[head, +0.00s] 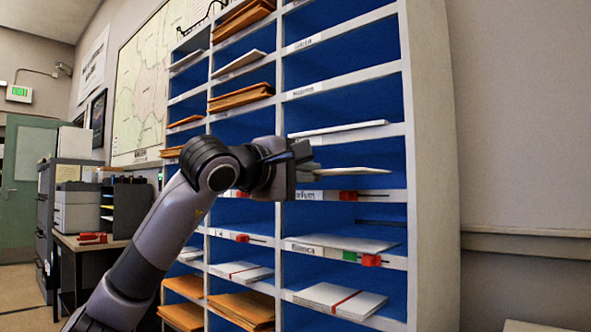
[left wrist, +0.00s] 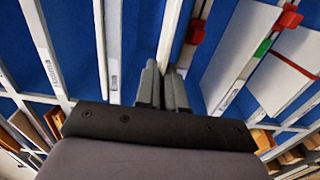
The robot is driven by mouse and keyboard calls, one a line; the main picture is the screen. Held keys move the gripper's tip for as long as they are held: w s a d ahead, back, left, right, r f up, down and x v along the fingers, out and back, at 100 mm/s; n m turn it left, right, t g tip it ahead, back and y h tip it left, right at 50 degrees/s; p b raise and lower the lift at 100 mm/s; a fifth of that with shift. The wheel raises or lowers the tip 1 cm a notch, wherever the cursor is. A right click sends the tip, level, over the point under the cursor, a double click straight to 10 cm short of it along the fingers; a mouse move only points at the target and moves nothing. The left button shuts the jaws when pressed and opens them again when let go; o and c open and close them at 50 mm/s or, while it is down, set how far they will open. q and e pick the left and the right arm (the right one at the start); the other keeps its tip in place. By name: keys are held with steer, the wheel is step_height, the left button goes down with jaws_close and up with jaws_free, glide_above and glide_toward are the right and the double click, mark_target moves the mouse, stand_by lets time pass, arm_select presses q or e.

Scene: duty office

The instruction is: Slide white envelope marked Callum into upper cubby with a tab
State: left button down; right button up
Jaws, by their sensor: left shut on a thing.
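My left gripper (head: 301,167) is shut on the white envelope (head: 350,171), at its near left edge. The envelope lies about level, its far part in the opening of a blue-backed cubby in the right column. It appears a little above that cubby's shelf lip, which carries a partly hidden name label (head: 308,195) and a red tab (head: 348,196). In the left wrist view the fingers (left wrist: 164,88) close on the envelope (left wrist: 171,35), seen edge-on, with the red tab (left wrist: 197,31) beside it. No name on the envelope is readable. My right gripper is not in view.
The cubby above holds a white envelope (head: 340,128). The cubby below holds another (head: 352,243), with green (head: 350,256) and red (head: 371,260) tabs on its lip. A banded white stack (head: 340,299) lies lower. The unit's side panel (head: 432,150) stands right.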

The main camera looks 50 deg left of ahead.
arm_select(q)
steer(key=w, duration=0.2)
steer(key=shift+w+a, duration=0.15)
steer(key=shift+w, duration=0.25)
steer(key=shift+w+f+p, duration=0.25)
steer(key=shift+w+p, duration=0.25)
steer(key=shift+w, duration=0.25)
arm_select(e)
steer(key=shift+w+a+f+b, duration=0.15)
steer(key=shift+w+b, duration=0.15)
steer(key=shift+b, duration=0.4)
arm_select(q)
steer(key=shift+f, duration=0.9)
steer(key=c, duration=0.7)
jaws_free()
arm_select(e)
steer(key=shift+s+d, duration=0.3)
arm_select(q)
steer(key=shift+f, duration=0.2)
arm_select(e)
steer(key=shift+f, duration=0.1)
